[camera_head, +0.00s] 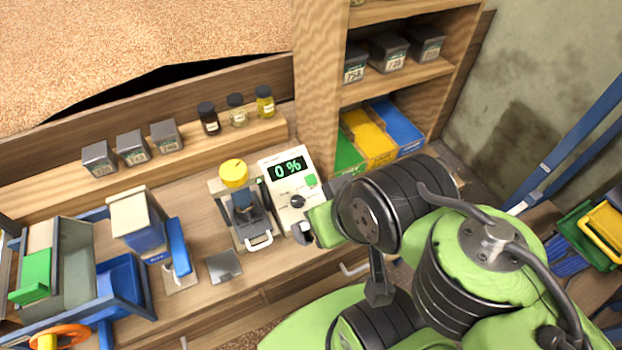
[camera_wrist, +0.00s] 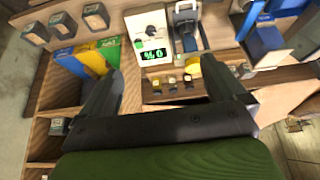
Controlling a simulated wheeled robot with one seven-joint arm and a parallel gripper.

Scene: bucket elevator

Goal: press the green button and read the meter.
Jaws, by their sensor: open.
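The meter (camera_head: 283,207) is a white box on the wooden bench. Its dark display reads "0 %" in green digits. The green button (camera_head: 311,181) sits below the display at its right, with a dark knob to its left. The meter (camera_wrist: 148,33) appears upside down in the wrist view, with its display and green button (camera_wrist: 139,44) between my fingers in the picture. My gripper (camera_wrist: 158,68) is open and empty, its two dark fingers wide apart. In the head view, my arm reaches the meter's right side and hides its lower right corner; the fingertips are not clear there.
A yellow-topped device (camera_head: 235,174) stands close left of the meter. A blue-and-white device (camera_head: 140,222) and a grey tray (camera_head: 223,266) are farther left. Small jars (camera_head: 237,110) line the ledge behind. A wooden post (camera_head: 318,90) and shelf with coloured boxes (camera_head: 369,140) stand behind right.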

